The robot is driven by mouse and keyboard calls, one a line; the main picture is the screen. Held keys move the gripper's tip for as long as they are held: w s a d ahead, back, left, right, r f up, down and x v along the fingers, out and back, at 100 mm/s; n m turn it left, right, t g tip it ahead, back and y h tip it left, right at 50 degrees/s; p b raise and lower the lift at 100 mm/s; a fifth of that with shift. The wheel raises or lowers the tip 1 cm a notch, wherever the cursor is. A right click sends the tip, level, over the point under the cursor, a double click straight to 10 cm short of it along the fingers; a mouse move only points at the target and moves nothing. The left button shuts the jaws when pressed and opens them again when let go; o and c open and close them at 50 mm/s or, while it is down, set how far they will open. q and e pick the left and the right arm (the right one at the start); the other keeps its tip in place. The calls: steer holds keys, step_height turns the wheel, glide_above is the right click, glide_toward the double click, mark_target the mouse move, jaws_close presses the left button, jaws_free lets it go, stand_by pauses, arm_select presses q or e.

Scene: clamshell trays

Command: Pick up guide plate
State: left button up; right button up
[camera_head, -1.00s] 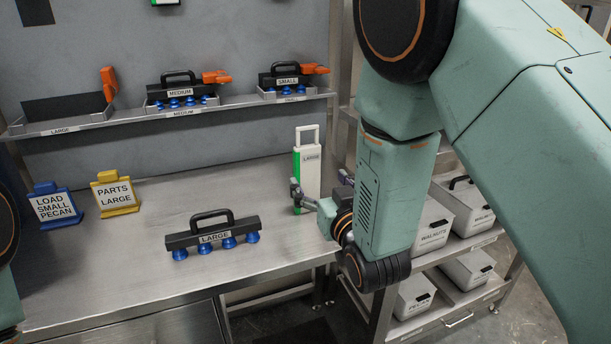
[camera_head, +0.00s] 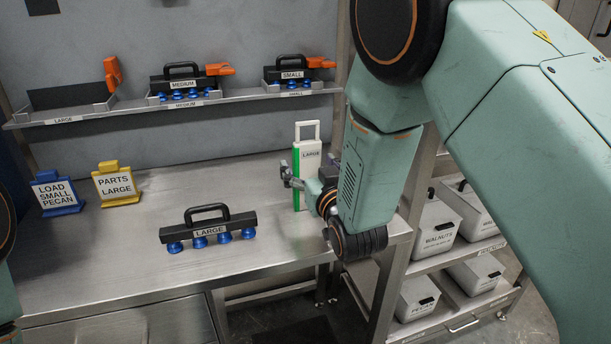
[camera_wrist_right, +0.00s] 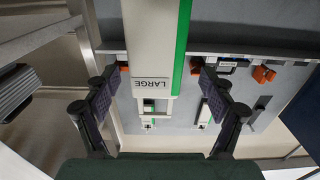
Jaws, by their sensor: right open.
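The guide plate (camera_head: 308,155) is a tall white plate with a green edge, a LARGE label and a loop handle on top. It stands upright on the steel table near its right end. The plate also shows upside down in the right wrist view (camera_wrist_right: 155,45). My right gripper (camera_head: 302,180) is beside the plate at about mid-height, partly overlapping it in the head view. In the wrist view its two fingers (camera_wrist_right: 160,97) are spread apart, with the plate showing between them and gaps on both sides. My left gripper is out of view.
A black LARGE suction tool (camera_head: 208,230) with blue cups lies on the table's front. Blue (camera_head: 56,197) and yellow (camera_head: 117,187) signs stand at left. A shelf (camera_head: 130,117) behind holds MEDIUM and SMALL tools. Bins (camera_head: 436,228) sit on a rack at right.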

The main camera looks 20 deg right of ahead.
mark_target(308, 161)
steer(key=w, duration=0.2)
steer(key=shift+w+d+f, duration=0.15)
steer(key=shift+w+d, duration=0.2)
steer(key=shift+d, duration=0.05)
steer(key=shift+w+a, duration=0.15)
steer(key=shift+a, duration=0.2)
steer(key=shift+d, duration=0.25)
steer(key=c, duration=0.4)
steer(key=shift+a, duration=0.2)
steer(key=c, duration=0.5)
steer(key=shift+d, duration=0.15)
steer(key=c, duration=0.4)
steer(key=shift+c, duration=0.6)
